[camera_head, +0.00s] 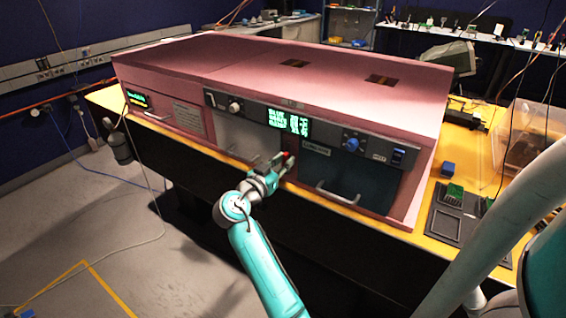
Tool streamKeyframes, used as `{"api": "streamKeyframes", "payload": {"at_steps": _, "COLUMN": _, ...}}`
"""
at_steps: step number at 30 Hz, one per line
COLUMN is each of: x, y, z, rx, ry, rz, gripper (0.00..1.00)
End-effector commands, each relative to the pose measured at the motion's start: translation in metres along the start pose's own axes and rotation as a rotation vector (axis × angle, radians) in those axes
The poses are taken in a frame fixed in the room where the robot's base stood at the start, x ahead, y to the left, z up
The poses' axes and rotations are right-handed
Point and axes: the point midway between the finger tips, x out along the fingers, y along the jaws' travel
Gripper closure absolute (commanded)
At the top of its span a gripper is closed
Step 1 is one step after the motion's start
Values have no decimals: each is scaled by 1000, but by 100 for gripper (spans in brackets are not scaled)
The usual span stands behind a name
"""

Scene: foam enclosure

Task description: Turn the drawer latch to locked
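A long pink enclosure (230,62) stands on the yellow-topped bench. Its front has a pale drawer or door (238,138) in the middle and a dark teal one (350,172) with a pale bar handle (337,196) to the right. A small red part (289,155), which looks like the drawer latch, sits between these two fronts. Its turn position is too small to tell. My gripper (279,165) is right at the red part, at the lower front of the enclosure. I cannot tell whether it touches the part or how far its fingers are apart.
Above the fronts are a green-lit display (288,122), a white knob (235,106), a blue knob (351,144) and a switch (398,157). A dark tray (452,220) and a blue block (447,169) lie on the bench at right.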

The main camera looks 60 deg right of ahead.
Motion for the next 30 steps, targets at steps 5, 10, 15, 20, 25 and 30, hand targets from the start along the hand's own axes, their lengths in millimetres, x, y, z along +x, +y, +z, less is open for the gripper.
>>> {"api": "streamKeyframes", "payload": {"at_steps": 5, "x": 0, "y": 0, "z": 0, "rx": 0, "ry": 0, "rz": 0, "gripper": 100}}
{"api": "streamKeyframes", "payload": {"at_steps": 10, "x": 0, "y": 0, "z": 0, "rx": -4, "ry": 0, "rz": 0, "gripper": 100}}
{"api": "streamKeyframes", "payload": {"at_steps": 15, "x": 0, "y": 0, "z": 0, "rx": -39, "ry": 0, "rz": 1, "gripper": 100}}
{"api": "streamKeyframes", "payload": {"at_steps": 20, "x": 1, "y": -1, "z": 0, "rx": -119, "ry": 1, "rz": 1, "gripper": 100}}
{"api": "streamKeyframes", "payload": {"at_steps": 25, "x": 1, "y": -1, "z": 0, "rx": -252, "ry": 1, "rz": 1, "gripper": 100}}
{"api": "streamKeyframes", "payload": {"at_steps": 30, "x": 1, "y": -2, "z": 0, "rx": -412, "ry": 1, "rz": 1, "gripper": 100}}
